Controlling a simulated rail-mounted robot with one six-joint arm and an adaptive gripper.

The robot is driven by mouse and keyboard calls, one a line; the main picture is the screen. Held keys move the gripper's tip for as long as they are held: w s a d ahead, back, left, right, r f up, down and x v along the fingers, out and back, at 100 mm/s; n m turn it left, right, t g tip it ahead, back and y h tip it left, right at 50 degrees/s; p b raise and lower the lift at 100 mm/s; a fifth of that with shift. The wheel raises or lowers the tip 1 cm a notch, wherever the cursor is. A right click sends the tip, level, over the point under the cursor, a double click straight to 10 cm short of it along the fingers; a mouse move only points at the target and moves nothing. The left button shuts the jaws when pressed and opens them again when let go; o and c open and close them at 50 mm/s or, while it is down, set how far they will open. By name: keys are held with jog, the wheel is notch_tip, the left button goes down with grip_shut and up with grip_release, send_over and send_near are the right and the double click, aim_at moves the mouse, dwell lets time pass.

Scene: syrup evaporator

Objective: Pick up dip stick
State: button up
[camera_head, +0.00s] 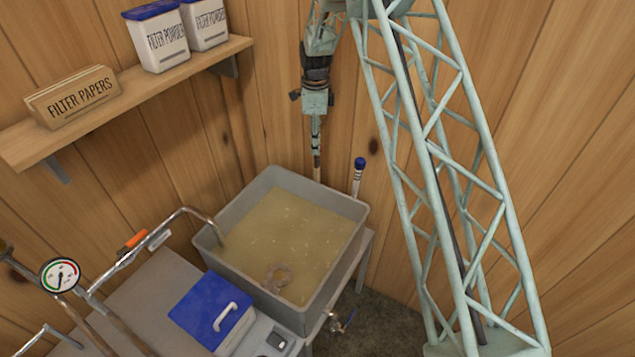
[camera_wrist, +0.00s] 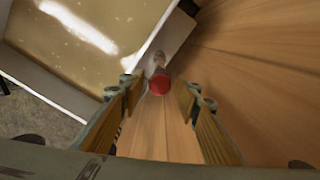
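In the wrist view, a stick with a round red cap (camera_wrist: 160,84) and a pale shaft stands at the tank's edge by the wooden wall. My gripper (camera_wrist: 160,98) is open, its fingers apart with the red cap seen between and beyond them; no contact shows. In the head view, my gripper (camera_head: 316,170) points down over the tank's back edge, and no red cap shows there. A white stick with a blue cap (camera_head: 359,177) stands upright just right of my gripper, at the tank's back right side. I cannot tell which stick is the dip stick.
The grey tank (camera_head: 232,274) holds brownish liquid. Wooden walls stand close behind it. A shelf (camera_head: 133,97) at the upper left bears filter papers (camera_head: 78,96) and filter powder tubs (camera_head: 158,38). A blue-lidded box (camera_head: 208,304), pipes and a gauge (camera_head: 60,275) are in front.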

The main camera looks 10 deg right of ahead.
aim_at(317, 174)
jog(key=shift+f+b, duration=0.6)
jog(key=shift+f, duration=0.45)
jog(key=shift+f+p, duration=0.3)
jog(key=shift+f, duration=4)
jog(key=shift+f, duration=0.1)
jog(key=shift+d+f+p, duration=0.15)
jog(key=shift+f+p, duration=0.3)
jog(key=shift+f, duration=2.05)
jog(key=shift+c, duration=0.7)
jog(key=c, duration=0.7)
